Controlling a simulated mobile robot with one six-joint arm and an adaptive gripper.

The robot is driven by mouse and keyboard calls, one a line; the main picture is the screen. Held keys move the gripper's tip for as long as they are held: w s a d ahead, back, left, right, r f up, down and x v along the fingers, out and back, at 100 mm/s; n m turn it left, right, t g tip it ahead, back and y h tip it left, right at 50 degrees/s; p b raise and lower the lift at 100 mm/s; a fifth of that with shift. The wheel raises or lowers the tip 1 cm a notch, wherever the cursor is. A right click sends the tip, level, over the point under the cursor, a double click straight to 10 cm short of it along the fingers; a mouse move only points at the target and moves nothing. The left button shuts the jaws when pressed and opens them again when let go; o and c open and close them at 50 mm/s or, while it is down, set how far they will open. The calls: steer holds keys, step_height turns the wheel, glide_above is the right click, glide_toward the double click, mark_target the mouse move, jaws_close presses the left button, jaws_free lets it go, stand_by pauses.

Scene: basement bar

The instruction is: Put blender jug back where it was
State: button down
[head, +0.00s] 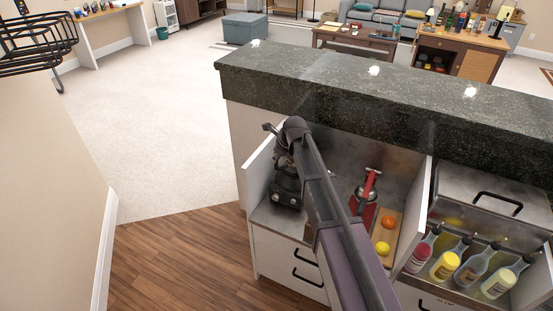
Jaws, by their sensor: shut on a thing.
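The dark blender base (286,197), with small knobs on its front, stands at the left end of the open recess under the stone counter. My gripper (281,153) is directly above it, at the end of my arm, which reaches in from the lower right. It is shut on the blender jug (287,174), which is small, dark and mostly hidden by the gripper and wrist. The jug appears upright over the base. I cannot tell whether it touches the base or hangs just above it.
A red hand press (366,190) stands right of my arm, beside a wooden board (383,228) with an orange (388,221) and a lemon (382,248). White side panels and the overhanging stone counter (350,85) bound the recess. Several bottles (443,266) stand farther right.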

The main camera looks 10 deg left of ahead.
steer(key=c, duration=0.6)
jaws_free()
steer(key=shift+r, duration=0.15)
steer(key=p+v, duration=1.1)
steer(key=v, duration=0.1)
steer(key=shift+s, duration=0.1)
stand_by(0.7)
